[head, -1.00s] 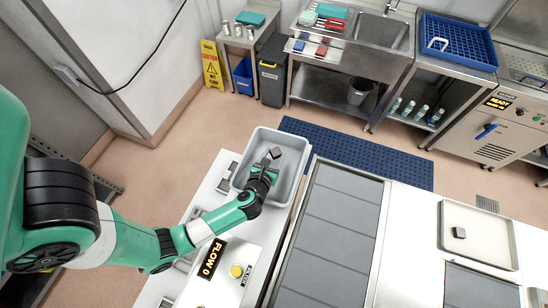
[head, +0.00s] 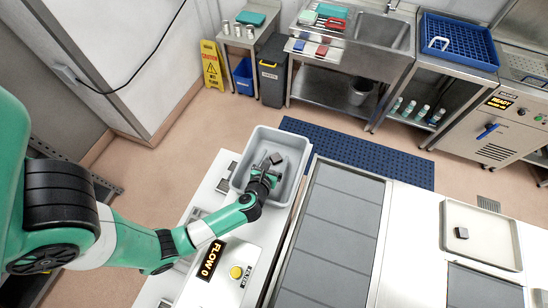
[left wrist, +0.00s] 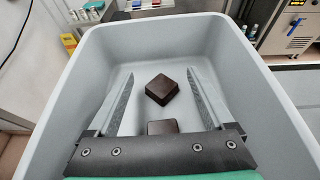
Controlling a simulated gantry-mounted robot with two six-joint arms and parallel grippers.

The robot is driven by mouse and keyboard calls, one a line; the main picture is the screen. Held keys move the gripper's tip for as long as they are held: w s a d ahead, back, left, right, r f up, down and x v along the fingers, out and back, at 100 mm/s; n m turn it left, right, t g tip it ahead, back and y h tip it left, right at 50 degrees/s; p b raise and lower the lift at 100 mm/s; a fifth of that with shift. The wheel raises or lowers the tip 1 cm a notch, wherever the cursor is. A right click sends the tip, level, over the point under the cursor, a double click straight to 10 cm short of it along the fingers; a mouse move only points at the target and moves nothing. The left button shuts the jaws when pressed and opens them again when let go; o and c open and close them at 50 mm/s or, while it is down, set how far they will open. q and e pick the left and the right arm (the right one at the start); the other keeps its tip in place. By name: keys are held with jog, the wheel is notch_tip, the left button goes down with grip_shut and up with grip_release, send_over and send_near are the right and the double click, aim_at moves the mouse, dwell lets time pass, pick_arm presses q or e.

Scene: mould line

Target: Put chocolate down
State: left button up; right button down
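My left gripper (head: 267,163) is over the grey bin (head: 240,180) in the head view. In the left wrist view the left gripper (left wrist: 160,74) is open, its two fingers wide apart. A dark brown square chocolate (left wrist: 161,89) shows between the fingers, clear of both, turned cornerwise within the bin. Whether it touches the bin floor I cannot tell. It also shows as a dark chocolate (head: 277,158) in the head view. A second dark chocolate (left wrist: 163,127) is nearer the gripper, partly hidden by the gripper body. My right gripper is not in view.
A pale tray (head: 480,250) at the right holds one dark piece (head: 461,233). A grey belt (head: 335,230) runs right of the bin. A panel reading FLOW 0 (head: 211,260) and a yellow button (head: 236,272) are in front of the bin.

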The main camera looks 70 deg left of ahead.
pick_arm(q)
jog(key=shift+r, duration=0.2)
jog(key=p+v, duration=0.1)
jog(key=v, duration=1.1)
jog(key=shift+r, duration=0.35)
